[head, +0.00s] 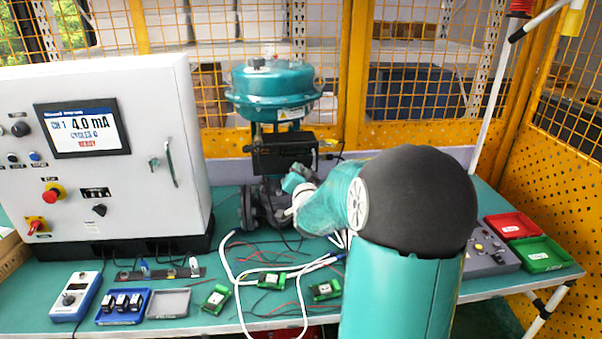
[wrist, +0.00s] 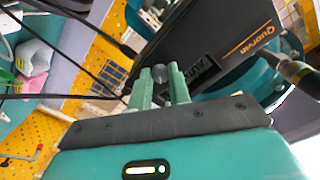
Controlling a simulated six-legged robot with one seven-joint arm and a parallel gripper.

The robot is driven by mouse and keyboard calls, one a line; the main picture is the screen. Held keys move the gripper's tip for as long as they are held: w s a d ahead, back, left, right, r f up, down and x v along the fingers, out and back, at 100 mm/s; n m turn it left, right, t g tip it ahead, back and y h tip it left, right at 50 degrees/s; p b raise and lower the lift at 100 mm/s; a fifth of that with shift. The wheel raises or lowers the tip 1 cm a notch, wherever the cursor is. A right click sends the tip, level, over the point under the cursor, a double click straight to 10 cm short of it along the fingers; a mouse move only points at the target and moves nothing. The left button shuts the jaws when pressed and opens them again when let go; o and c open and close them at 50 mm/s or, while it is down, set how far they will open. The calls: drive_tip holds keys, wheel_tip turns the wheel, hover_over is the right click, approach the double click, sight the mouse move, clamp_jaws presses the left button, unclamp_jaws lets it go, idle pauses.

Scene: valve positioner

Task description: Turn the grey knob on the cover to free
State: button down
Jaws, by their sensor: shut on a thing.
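The black cover (wrist: 215,42) with orange "Quorvin" lettering shows in the wrist view. A small round grey knob (wrist: 160,73) sits at the cover's edge side, between my fingertips. My gripper (wrist: 160,80) is shut on the knob, one teal finger on each side. A label with pale lettering (wrist: 203,75) lies to the right of the fingers; I cannot read it fully, nor tell the knob's setting. In the head view the positioner (head: 283,153) hangs below the teal round actuator (head: 275,90), and my gripper (head: 296,180) reaches its lower front. The knob is hidden there.
A white control cabinet (head: 170,195) stands left, its screen (head: 82,128) reading 4.0 mA. Loose cables (head: 232,265), small green boards (head: 272,280) and a blue tray (head: 124,318) lie in front. A red tray (head: 510,225) and green tray (head: 541,253) are right. Dark cables cross near the cover.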

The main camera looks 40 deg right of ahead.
drive_tip(key=shift+n, duration=8.9)
drive_tip(key=shift+d, duration=0.1)
drive_tip(key=c, duration=1.3)
unclamp_jaws()
drive_tip(key=shift+s, duration=0.15)
